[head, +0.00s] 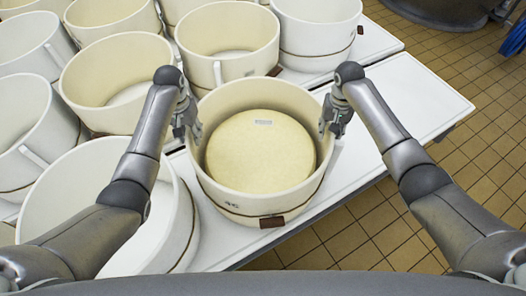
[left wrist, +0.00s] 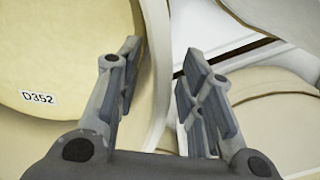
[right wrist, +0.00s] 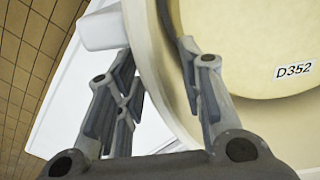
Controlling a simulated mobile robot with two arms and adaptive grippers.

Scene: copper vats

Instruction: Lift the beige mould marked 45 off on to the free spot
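The beige mould (head: 290,212) stands at the near end of the white table, with a dark mark on its front that looks like 45. A round yellow cheese (head: 260,155) with a D352 label sits inside it. My left gripper (head: 187,128) is at its left rim, and my right gripper (head: 336,122) is at its right rim. In the left wrist view the fingers (left wrist: 165,75) are apart, with the rim (left wrist: 158,50) between them. In the right wrist view the fingers (right wrist: 155,75) are also apart on either side of the rim (right wrist: 146,40). I cannot tell whether they touch it.
Several other pale moulds crowd the left and back, including an empty one (head: 228,45) behind and a large one (head: 185,235) at the near left. The white table top (head: 420,95) is bare to the right. Tiled floor (head: 370,225) lies beyond its edge.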

